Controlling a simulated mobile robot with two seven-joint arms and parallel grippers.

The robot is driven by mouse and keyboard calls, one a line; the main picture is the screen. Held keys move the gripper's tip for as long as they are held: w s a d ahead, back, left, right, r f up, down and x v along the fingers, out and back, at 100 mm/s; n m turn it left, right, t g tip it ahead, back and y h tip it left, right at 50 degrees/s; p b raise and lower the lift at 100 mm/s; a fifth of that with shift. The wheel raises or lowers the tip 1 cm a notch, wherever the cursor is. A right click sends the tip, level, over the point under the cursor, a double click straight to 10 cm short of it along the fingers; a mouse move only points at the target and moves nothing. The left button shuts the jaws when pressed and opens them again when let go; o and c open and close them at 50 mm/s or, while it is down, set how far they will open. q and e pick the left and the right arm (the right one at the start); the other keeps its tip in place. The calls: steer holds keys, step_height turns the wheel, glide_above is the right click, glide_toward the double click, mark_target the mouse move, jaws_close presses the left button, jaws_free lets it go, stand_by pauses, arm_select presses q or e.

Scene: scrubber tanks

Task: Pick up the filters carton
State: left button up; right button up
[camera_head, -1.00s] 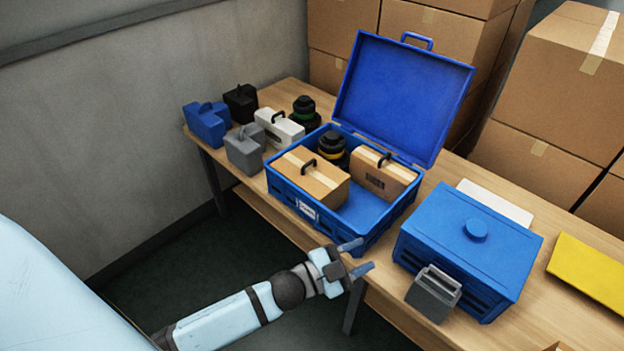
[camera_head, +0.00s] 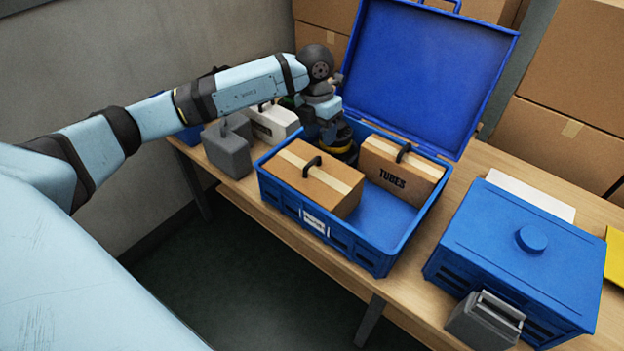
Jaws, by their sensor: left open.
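Two brown cartons with black handles sit in the open blue case (camera_head: 350,253). The left carton (camera_head: 322,192) has a pale tape strip and no readable label, so I cannot tell if it is the filters one. The right carton (camera_head: 400,180) reads "TUBES". My left gripper (camera_head: 332,138) is open and points down over the back left of the case, behind the left carton. It partly covers a black round canister with a yellow band (camera_head: 343,152). Its fingertips are hard to make out. My right gripper is not in view.
The case's lid (camera_head: 425,75) stands open behind. A closed blue box (camera_head: 520,250) and a grey block with a handle (camera_head: 485,322) are at right. Grey (camera_head: 228,150) and white (camera_head: 272,122) handled cases stand left. The case floor at front right is bare.

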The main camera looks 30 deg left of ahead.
mark_target(312, 161)
arm_select(q)
steer(key=shift+y, duration=0.7)
steer(key=a+f, duration=0.1)
steer(key=f, duration=0.7)
steer(key=a+f, duration=0.1)
steer(key=f, duration=0.3)
steer(key=shift+w+a+f, duration=0.2)
steer(key=shift+w+a, duration=0.15)
jaws_close()
steer(key=shift+r, duration=0.1)
stand_by(0.3)
